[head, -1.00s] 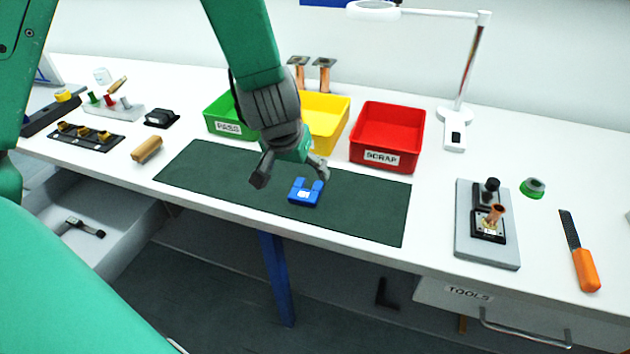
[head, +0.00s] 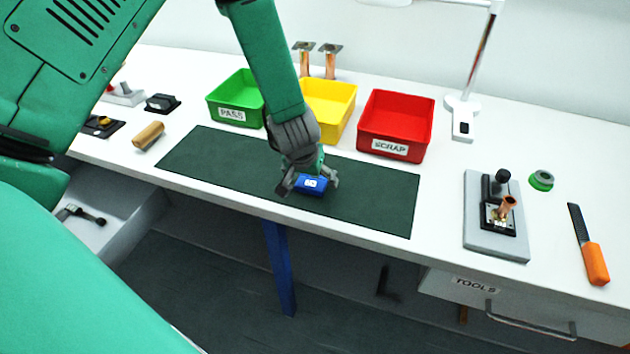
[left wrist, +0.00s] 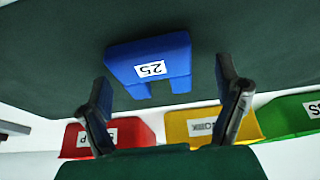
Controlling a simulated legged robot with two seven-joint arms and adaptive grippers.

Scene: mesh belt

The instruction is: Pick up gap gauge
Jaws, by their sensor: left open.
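The gap gauge is a blue U-shaped block with a white "25" label, lying on the dark green mat. It shows in the head view (head: 312,184) and in the left wrist view (left wrist: 172,63). My left gripper (head: 308,186) is open right above it, with one finger to either side. In the left wrist view my open left gripper (left wrist: 163,78) has the gauge between and just beyond its fingertips, and I see gaps beside it. The gauge's upper part is partly hidden by the gripper in the head view. My right gripper is not in view.
Behind the mat (head: 375,209) stand the green PASS bin (head: 232,114), a yellow bin (head: 343,118) and the red SCRAP bin (head: 391,148). A grey fixture (head: 480,244) and an orange-handled file (head: 594,264) lie at right. The mat's right part is clear.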

